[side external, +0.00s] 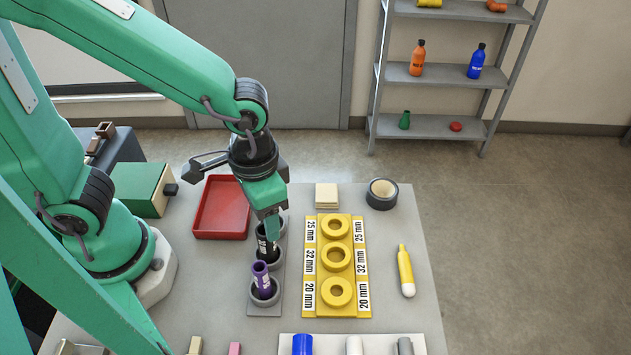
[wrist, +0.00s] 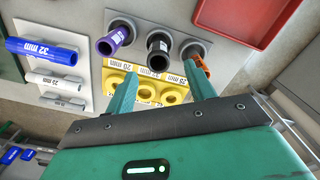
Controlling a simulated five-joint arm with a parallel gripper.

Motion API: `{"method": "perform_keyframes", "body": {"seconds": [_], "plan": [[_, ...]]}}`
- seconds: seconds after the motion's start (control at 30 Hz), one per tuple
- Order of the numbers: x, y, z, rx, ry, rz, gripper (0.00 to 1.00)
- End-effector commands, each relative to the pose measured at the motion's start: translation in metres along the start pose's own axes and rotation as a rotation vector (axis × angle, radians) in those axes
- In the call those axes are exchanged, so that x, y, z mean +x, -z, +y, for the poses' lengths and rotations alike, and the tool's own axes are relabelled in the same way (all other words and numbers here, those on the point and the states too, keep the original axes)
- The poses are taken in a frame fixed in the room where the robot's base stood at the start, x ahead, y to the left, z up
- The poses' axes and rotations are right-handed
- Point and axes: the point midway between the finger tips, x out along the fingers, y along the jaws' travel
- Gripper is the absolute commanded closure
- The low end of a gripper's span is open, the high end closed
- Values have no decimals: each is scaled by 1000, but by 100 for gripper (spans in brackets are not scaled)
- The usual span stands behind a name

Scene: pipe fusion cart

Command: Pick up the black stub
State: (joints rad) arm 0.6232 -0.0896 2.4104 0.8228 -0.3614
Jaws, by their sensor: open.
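The black stub (side external: 265,246) stands in the middle cup of a grey three-cup holder (side external: 264,311), behind the purple stub (side external: 263,278). In the wrist view the black stub (wrist: 159,46) shows beyond my two fingers, between their lines, next to the purple stub (wrist: 113,40). My gripper (side external: 271,228) is open and empty, pointing down close to the top of the black stub. In the wrist view the fingers (wrist: 160,72) are apart. I cannot tell whether a finger touches the stub. The gripper partly hides the far cup, where something orange (wrist: 201,65) shows in the wrist view.
A yellow block (side external: 349,262) with three rings and size labels lies right of the holder. A red tray (side external: 222,208) is at the left. A tape roll (side external: 382,193) and a yellow tube (side external: 406,270) lie to the right. Blue and white pipes lie at the front.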

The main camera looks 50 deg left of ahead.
Motion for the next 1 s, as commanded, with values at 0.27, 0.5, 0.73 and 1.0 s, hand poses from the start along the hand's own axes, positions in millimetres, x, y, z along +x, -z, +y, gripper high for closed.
{"method": "perform_keyframes", "body": {"seconds": [0.27,0.5,0.73,1.0], "plan": [[4,0,0,0,0,1,46],[22,-3,1,1,1,-2,46],[45,-4,2,1,0,-1,46],[55,-3,2,0,-1,1,46]]}}
